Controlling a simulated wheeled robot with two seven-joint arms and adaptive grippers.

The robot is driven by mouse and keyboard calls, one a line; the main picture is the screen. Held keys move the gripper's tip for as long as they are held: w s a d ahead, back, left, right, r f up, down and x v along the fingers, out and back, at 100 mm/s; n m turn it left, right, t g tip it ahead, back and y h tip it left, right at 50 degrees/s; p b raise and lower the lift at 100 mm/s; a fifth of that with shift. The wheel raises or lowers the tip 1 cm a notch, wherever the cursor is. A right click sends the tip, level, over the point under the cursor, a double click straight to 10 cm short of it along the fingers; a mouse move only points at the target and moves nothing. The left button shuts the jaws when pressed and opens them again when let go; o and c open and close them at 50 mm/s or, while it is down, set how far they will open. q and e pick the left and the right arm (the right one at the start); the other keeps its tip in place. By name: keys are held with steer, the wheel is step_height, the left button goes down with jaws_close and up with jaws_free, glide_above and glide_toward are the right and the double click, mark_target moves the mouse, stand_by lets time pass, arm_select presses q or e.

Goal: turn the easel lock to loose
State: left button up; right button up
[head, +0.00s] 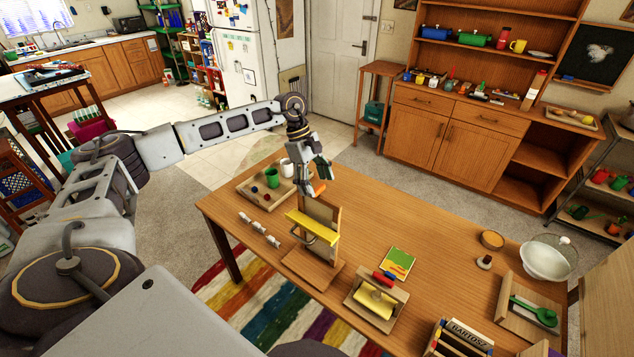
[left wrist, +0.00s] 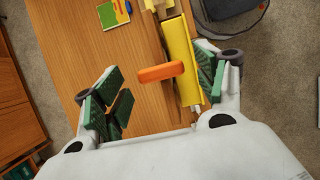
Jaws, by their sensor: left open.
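My left gripper (head: 314,177) is over the easel's top, pointing down. In the left wrist view its green-padded fingers (left wrist: 160,88) are wide apart, one on each side of the lock, with no contact visible. My right gripper is not in view.
A wooden tray (head: 247,193) with a green cup and a white mug (head: 287,167) stands close behind the easel. A green-yellow book (head: 397,263) and a yellow roller stand (head: 376,300) are to the right.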

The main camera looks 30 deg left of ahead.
arm_select(q)
steer(key=shift+d+f, duration=0.25)
steer(key=shift+f, duration=0.25)
steer(key=shift+c, duration=0.3)
steer(key=c, duration=1)
steer(key=shift+o, duration=0.2)
